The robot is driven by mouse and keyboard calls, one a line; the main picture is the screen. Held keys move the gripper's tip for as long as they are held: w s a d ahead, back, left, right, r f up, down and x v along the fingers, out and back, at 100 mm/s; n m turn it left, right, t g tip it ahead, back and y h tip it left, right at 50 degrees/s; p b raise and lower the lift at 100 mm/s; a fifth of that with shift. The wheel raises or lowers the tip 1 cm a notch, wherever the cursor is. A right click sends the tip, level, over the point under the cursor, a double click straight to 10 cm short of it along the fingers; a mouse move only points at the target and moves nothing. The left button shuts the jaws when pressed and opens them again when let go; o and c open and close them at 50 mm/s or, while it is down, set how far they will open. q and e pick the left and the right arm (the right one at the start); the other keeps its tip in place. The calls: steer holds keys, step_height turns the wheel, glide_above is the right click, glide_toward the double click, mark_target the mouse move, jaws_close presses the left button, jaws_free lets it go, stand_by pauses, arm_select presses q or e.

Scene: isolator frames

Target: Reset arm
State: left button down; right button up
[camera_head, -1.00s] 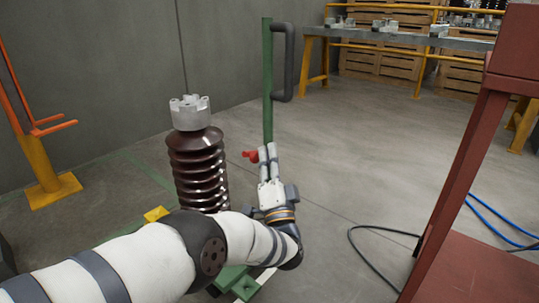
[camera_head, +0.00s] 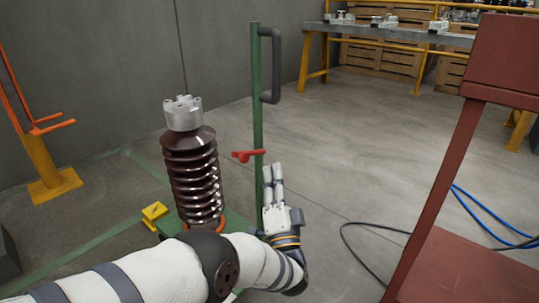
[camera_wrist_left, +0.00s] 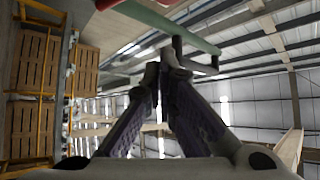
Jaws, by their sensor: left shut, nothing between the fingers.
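My left arm comes in from the left in the head view, and its left gripper (camera_head: 273,168) points up, shut and empty. It is just right of a green post (camera_head: 257,110) with a dark grey handle and a red lever (camera_head: 247,156). In the left wrist view the two fingers of the gripper (camera_wrist_left: 163,72) converge at their tips with nothing between them. The post and handle (camera_wrist_left: 192,58) also show there, beyond the fingertips. A brown ribbed insulator (camera_head: 194,178) with a grey metal cap stands upright left of the gripper. My right gripper is not in view.
A red frame (camera_head: 440,190) stands at the right, with black and blue cables (camera_head: 480,210) on the floor. An orange and yellow stand (camera_head: 50,165) is at the left. A workbench (camera_head: 400,35) is at the back. The middle floor is open.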

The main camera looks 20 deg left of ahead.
arm_select(q)
steer(key=shift+v, duration=0.75)
steer(key=shift+w+d+f, duration=0.1)
